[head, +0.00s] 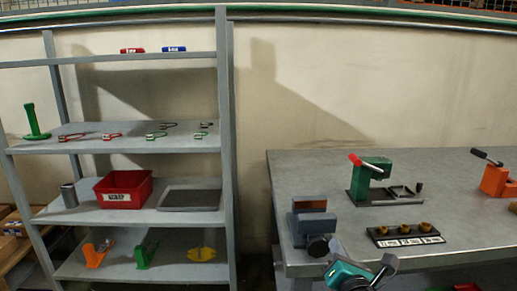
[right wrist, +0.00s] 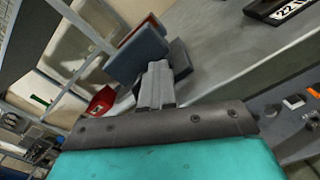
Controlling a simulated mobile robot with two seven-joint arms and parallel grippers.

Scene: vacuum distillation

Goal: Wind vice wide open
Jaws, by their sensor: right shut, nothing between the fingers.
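The vice (head: 311,222) is a blue-grey block with an orange-brown inner face, at the left front corner of the workbench. A dark round part (head: 318,247) sits on its front side. My right gripper (head: 335,246), with a teal body, is just in front of the vice. In the right wrist view the vice (right wrist: 135,55) is directly ahead of my right gripper (right wrist: 158,70). Its grey fingers are together, with nothing held. I cannot tell whether the fingertips touch the vice. My left gripper is not in view.
The workbench (head: 460,225) also holds a green press (head: 372,178), a rack with brass pieces (head: 405,235) and an orange tool (head: 495,180). A grey shelf unit (head: 228,150) stands left, carrying a red bin (head: 123,190). A gap separates shelf and bench.

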